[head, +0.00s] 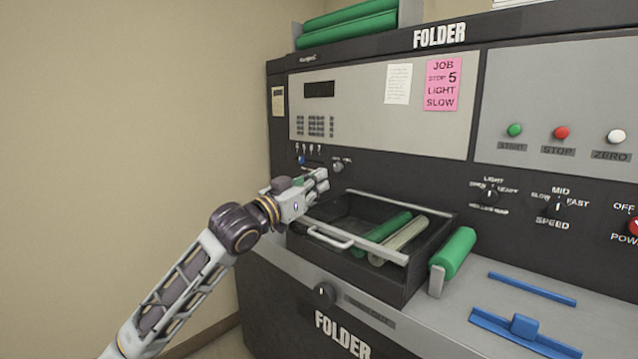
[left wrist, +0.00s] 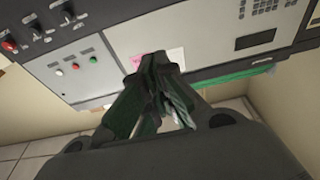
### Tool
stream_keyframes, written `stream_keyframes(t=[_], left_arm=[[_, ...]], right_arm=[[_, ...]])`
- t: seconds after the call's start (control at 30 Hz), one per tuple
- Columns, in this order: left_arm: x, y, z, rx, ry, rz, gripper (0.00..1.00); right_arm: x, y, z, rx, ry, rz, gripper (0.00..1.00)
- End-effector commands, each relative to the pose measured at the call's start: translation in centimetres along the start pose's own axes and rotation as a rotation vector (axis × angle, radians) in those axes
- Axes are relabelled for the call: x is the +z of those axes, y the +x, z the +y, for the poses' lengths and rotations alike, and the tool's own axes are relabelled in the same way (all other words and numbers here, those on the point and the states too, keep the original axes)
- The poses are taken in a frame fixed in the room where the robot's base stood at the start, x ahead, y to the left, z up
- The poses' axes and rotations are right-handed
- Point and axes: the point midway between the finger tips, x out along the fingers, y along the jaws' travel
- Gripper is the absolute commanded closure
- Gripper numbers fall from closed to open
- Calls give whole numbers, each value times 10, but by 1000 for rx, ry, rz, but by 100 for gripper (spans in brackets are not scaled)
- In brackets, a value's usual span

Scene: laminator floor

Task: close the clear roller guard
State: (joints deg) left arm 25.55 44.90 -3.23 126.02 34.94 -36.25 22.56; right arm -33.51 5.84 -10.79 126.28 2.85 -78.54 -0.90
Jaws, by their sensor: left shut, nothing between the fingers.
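A dark open roller bay (head: 430,243) on the folder holds a green roller (head: 385,232) and a cream roller (head: 400,243). A pale bar with a white handle (head: 330,238) runs along its front edge. This looks like part of the clear roller guard, but I cannot make out the clear sheet itself. My left gripper (head: 322,180) is shut and empty above the bay's back left corner, close to the front panel and apart from the handle. Its closed fingers also show in the left wrist view (left wrist: 158,65). My right gripper is not in view.
A small knob (head: 337,166) and levers are on the panel behind my left gripper. Right of the bay are a green roller (head: 456,252) and blue parts (head: 523,327) on the machine top. Start, stop and zero buttons sit higher right. A plain wall is on the left.

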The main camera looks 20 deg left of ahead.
Motion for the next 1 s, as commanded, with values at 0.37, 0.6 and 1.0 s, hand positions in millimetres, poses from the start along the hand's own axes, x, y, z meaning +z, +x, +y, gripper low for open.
stream_keyframes(t=[0.37,0.6,1.0], left_arm=[[16,-8,0,0,-1,41,100],[26,-13,0,0,0,68,100],[44,-21,0,-1,0,120,100]], right_arm=[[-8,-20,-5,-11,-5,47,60],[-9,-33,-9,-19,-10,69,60],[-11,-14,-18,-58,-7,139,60]])
